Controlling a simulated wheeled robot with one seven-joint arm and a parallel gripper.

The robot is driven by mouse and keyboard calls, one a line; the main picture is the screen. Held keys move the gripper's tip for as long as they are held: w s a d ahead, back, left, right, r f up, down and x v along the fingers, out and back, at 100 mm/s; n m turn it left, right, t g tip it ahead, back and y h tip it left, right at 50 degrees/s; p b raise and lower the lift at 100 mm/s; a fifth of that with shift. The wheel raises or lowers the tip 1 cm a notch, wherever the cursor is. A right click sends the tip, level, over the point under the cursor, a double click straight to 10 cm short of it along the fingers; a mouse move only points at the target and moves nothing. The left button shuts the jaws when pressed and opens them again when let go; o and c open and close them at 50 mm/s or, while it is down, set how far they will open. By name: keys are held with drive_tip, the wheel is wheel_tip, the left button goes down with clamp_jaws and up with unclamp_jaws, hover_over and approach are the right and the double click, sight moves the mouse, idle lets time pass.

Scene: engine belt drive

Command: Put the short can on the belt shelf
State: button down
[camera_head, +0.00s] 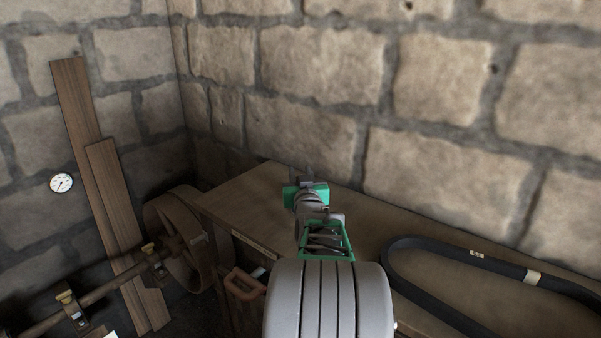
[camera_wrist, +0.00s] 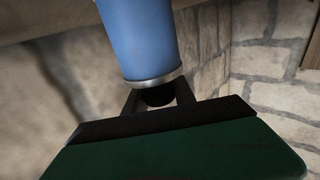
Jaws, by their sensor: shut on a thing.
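A blue can (camera_wrist: 140,40) with a silver rim fills the top middle of the wrist view, close to the camera. My gripper (camera_wrist: 158,95) is shut on it at the rim end, where a dark round part shows between the fingers. I cannot tell its full length, as it runs out of the frame. In the head view my gripper (camera_head: 306,188) is over the far part of a wooden shelf top (camera_head: 245,195), and the can is mostly hidden by my arm. A black belt (camera_head: 440,243) lies on the right part of this top. No other can is clear.
A stone wall (camera_head: 320,55) stands close behind the wooden top. At left are a large wheel (camera_head: 175,235) on a shaft (camera_head: 105,290), leaning planks (camera_head: 80,110) and a round gauge (camera_head: 61,183). Bare wood shows between my gripper and the belt.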

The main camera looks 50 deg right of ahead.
drive_tip(key=shift+f, duration=0.1)
drive_tip(key=c, duration=1)
unclamp_jaws()
drive_tip(key=shift+c, duration=0.2)
drive_tip(key=shift+r, duration=0.3)
drive_tip(key=b+v, duration=0.2)
drive_tip(key=v, duration=1)
drive_tip(key=shift+b, duration=0.35)
drive_tip(key=shift+f, duration=0.15)
